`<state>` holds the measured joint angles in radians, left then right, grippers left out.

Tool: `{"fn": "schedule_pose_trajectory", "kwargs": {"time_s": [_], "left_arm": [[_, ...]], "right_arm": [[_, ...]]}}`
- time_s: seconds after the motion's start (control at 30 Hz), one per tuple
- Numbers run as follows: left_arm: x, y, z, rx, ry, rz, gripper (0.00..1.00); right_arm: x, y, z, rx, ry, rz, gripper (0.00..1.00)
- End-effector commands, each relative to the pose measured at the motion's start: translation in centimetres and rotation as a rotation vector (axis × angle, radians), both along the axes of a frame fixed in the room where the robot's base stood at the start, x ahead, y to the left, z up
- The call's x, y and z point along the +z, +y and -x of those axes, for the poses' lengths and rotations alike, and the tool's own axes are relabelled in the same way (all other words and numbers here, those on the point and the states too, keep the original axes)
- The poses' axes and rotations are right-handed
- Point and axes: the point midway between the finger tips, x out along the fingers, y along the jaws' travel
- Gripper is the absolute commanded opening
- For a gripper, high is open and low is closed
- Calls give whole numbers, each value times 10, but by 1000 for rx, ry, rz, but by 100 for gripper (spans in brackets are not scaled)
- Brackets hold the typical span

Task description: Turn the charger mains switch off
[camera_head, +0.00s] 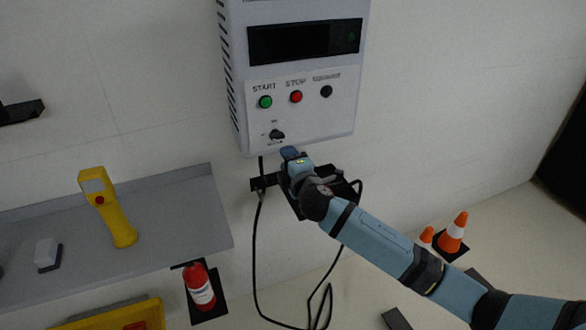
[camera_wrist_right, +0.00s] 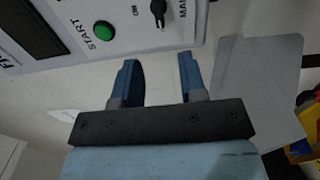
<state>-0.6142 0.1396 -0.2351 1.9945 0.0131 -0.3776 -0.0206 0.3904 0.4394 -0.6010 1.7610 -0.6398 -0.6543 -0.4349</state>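The charger (camera_head: 300,130) is a pale grey box on the wall with a dark display, a green START button, a red STOP button and a black knob. Its mains switch (camera_head: 277,134) is a small black rotary knob low on the front panel. In the right wrist view the switch (camera_wrist_right: 158,10) shows at the top, between the ON and MAINS lettering, apart from the fingers. My right gripper (camera_head: 291,154) is just below the switch, at the box's lower edge. In the wrist view the gripper (camera_wrist_right: 158,64) is open, with nothing between its blue fingers. My left gripper is out of view.
A grey shelf (camera_head: 170,215) at left carries a yellow handheld device (camera_head: 107,208) and a small pale block (camera_head: 46,253). A red extinguisher (camera_head: 199,287) is below it. A black cable (camera_head: 256,260) hangs under the charger. Orange cones (camera_head: 452,235) stand at right.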

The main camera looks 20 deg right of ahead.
Motion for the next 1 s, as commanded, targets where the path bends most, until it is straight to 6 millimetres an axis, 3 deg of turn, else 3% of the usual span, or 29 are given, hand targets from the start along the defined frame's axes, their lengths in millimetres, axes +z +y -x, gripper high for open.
{"fn": "schedule_pose_trajectory", "kwargs": {"time_s": [0.1, 0.23, 0.77, 0.87, 1.0], "left_arm": [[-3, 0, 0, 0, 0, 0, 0], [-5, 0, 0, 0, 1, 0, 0], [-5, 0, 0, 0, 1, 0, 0], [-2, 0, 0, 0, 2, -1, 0], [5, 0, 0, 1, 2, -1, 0]], "right_arm": [[-1, 0, 19, 1, 1, 0, 38], [-1, -1, 30, 0, 0, 1, 38], [-1, -1, 33, 1, 3, -3, 38], [-15, 3, 42, 11, 38, -51, 38], [-63, 14, 78, 38, 166, -240, 38]]}}
